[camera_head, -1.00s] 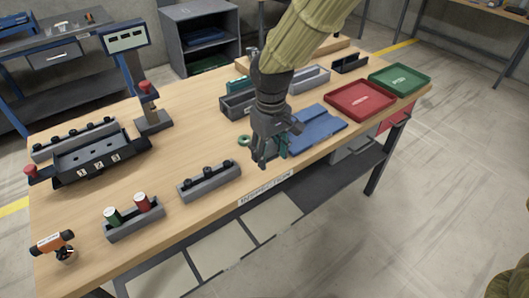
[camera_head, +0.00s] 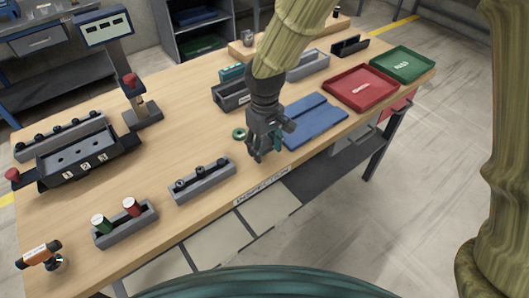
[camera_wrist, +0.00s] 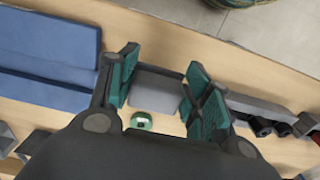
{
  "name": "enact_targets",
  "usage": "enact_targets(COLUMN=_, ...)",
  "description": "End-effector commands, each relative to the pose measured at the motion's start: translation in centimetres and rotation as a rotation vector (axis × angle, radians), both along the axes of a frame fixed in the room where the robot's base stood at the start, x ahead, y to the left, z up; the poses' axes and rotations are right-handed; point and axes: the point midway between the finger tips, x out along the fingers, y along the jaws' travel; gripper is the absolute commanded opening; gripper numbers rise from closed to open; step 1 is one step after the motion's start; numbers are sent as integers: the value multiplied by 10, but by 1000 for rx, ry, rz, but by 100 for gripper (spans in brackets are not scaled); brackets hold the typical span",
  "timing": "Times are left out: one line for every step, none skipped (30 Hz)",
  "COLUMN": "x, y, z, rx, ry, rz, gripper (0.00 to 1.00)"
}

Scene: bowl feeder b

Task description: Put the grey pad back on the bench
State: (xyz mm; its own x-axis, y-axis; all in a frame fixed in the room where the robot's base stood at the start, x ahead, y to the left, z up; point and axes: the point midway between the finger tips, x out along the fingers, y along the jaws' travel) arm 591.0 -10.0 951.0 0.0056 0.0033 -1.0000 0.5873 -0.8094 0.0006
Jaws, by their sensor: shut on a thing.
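The grey pad (camera_wrist: 157,90) is a flat grey block between my fingers in the wrist view. My gripper (camera_wrist: 162,88), with teal finger pads, is shut on it. In the head view my gripper (camera_head: 262,148) points down over the front part of the wooden bench (camera_head: 180,150), left of the blue mat. The pad is hard to make out there behind the fingers. I cannot tell whether the pad touches the bench top.
A green ring (camera_head: 239,134) lies close left of my gripper. The folded blue mat (camera_head: 314,122) is to the right. A grey holder with black pegs (camera_head: 202,181) stands to the front left. Red (camera_head: 340,98) and green (camera_head: 385,68) trays are at the far right.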

Motion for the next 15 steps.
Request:
enact_targets(x=-1, y=0, z=-6, rx=-1, ry=2, rz=1, gripper=1)
enact_targets(x=-1, y=0, z=-10, rx=-1, ry=3, rz=2, gripper=1)
enact_targets(x=-1, y=0, z=-15, rx=-2, ry=3, rz=2, gripper=1)
enact_targets(x=-1, y=0, z=-18, rx=-2, ry=3, rz=1, gripper=1)
enact_targets(x=-1, y=0, z=-22, rx=-2, ry=2, rz=1, gripper=1)
enact_targets(x=-1, y=0, z=-27, rx=-1, ry=3, rz=0, gripper=1)
enact_targets(x=-1, y=0, z=-30, rx=-1, ry=3, rz=0, gripper=1)
enact_targets(x=-1, y=0, z=-32, rx=0, ry=2, rz=1, gripper=1)
enact_targets(x=-1, y=0, z=-33, rx=0, ry=1, rz=1, gripper=1)
enact_targets(x=0, y=0, z=-34, rx=0, ry=0, rz=1, gripper=1)
enact_targets(x=0, y=0, z=-34, rx=0, ry=0, rz=1, gripper=1)
enact_targets(x=0, y=0, z=-34, rx=0, ry=0, rz=1, gripper=1)
enact_targets(x=0, y=0, z=-34, rx=0, ry=0, rz=1, gripper=1)
enact_targets(x=0, y=0, z=-34, rx=0, ry=0, rz=1, gripper=1)
enact_targets(x=0, y=0, z=-34, rx=0, ry=0, rz=1, gripper=1)
